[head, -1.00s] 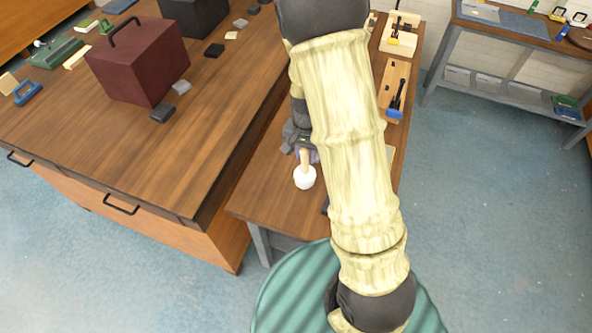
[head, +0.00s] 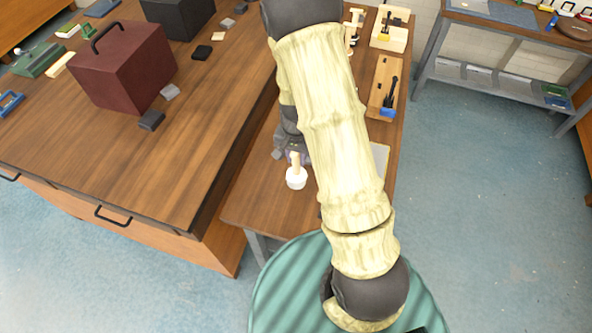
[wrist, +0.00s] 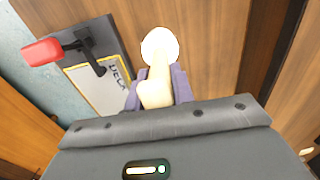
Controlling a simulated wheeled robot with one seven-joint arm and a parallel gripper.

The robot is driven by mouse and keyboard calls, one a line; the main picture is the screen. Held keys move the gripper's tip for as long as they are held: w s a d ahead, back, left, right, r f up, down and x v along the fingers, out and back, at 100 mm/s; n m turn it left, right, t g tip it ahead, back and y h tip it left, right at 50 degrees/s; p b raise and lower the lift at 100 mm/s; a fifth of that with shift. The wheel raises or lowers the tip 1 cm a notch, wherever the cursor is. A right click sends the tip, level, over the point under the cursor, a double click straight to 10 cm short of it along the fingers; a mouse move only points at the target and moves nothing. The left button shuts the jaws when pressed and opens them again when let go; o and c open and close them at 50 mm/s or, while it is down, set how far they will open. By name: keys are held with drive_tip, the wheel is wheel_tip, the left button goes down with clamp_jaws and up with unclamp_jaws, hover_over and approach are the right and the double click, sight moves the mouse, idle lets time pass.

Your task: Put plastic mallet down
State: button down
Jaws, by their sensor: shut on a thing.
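The plastic mallet has a white head (head: 296,179) and a pale wooden handle. It shows over the narrow wooden bench (head: 262,205) in the head view. My gripper (head: 294,158) is shut on its handle. In the wrist view the mallet (wrist: 158,65) sticks out between the two purple-grey fingers of my gripper (wrist: 158,92), with its round pale end away from the palm. My arm hides part of the bench and of the gripper in the head view. I cannot tell whether the mallet touches the bench top.
A wooden block with a dark tool (head: 386,88) is farther back. The large table with a maroon box (head: 122,68) stands left. Bare bench lies around the mallet.

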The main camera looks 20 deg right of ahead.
sight(296, 168)
drive_tip(key=shift+w+f, duration=0.1)
drive_tip(key=shift+f, duration=0.7)
drive_tip(key=shift+w, duration=0.1)
drive_tip(key=shift+s+d+f, duration=0.1)
drive_tip(key=shift+s+f, duration=0.1)
drive_tip(key=shift+f, duration=0.25)
wheel_tip(296, 168, down, 3)
drive_tip(key=shift+w+f+p, duration=0.15)
drive_tip(key=shift+f+p, duration=0.05)
drive_tip(key=shift+p, duration=0.4)
drive_tip(key=shift+s+r, duration=0.1)
drive_tip(key=shift+s, duration=0.1)
